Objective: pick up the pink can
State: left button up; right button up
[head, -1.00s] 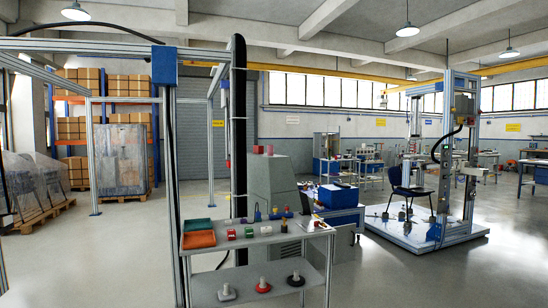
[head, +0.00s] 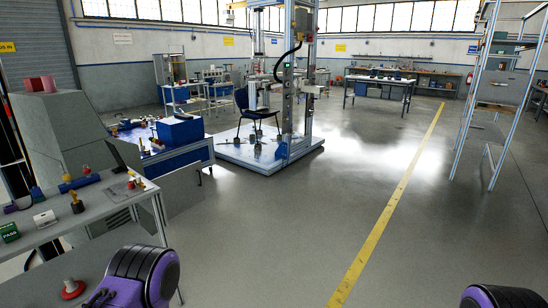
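I cannot make out a clear pink can. Two small reddish-pink shapes stand on top of the grey cabinet (head: 66,125) at the left: a wider one (head: 34,85) and a narrower one (head: 48,83) beside it. They are too small to tell whether either is a can. Only purple and black parts of my arms show at the bottom edge. Neither gripper is in view.
A grey workbench (head: 115,195) with small parts, a green box (head: 9,232) and a white box (head: 45,219) is at the left. A chair (head: 257,112) stands on a test rig platform (head: 240,152). A shelf frame (head: 490,110) is at the right. Floor between is clear.

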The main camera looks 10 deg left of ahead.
aim_at(49, 83)
jog(key=z, duration=0.2)
jog(key=i, duration=3.9)
jog(key=u, duration=0.95)
jog(key=i, duration=0.75)
jog(key=u, duration=1.65)
jog(key=i, duration=0.95)
jog(key=u, duration=0.7)
